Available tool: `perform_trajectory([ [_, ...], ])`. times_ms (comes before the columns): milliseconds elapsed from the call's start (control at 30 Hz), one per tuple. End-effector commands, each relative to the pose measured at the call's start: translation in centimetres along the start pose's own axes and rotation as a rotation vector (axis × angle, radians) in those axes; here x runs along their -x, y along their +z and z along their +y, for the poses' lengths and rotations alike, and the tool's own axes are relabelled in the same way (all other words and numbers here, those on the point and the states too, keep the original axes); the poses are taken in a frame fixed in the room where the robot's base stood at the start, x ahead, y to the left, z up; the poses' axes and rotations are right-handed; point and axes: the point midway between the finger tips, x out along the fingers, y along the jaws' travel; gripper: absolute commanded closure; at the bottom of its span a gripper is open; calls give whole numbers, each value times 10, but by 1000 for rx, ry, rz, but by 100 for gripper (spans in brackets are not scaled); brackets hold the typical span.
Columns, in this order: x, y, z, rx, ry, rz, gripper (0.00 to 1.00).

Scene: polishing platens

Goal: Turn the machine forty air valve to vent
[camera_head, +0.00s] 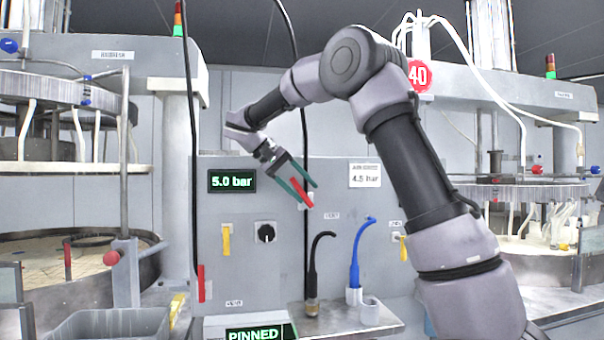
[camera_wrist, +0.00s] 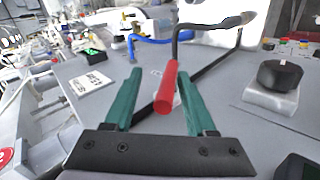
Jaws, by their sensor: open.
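The air valve's likely handle is a red grip (camera_head: 302,193) on the grey machine panel (camera_head: 340,260), below and left of the round red 40 sign (camera_head: 418,76). In the wrist view the red grip (camera_wrist: 167,88) stands between my fingers, its near end toward the camera. A dark bent rod or hose shows behind it. My gripper (camera_head: 307,196) is open, with teal fingers on either side of the grip; the wrist view shows the gripper (camera_wrist: 160,75) too. I cannot tell whether either finger touches it. The valve's mount is mostly hidden, and the small panel labels are unreadable.
A black knob (camera_head: 265,232) and a yellow handle (camera_head: 226,240) sit left of the grip, under a 5.0 bar display (camera_head: 231,181). A 4.5 bar plate (camera_head: 365,175) is to the right. Black (camera_head: 312,265) and blue (camera_head: 356,260) hoses rise from the ledge below.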

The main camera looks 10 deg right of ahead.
Motion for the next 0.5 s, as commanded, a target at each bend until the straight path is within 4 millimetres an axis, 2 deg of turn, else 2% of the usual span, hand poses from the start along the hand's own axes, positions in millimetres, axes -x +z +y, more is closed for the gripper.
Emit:
perform_trajectory([
  [233,36,-7,35,-5,-2,5,49],
  [500,53,-11,52,-1,0,2,49],
])
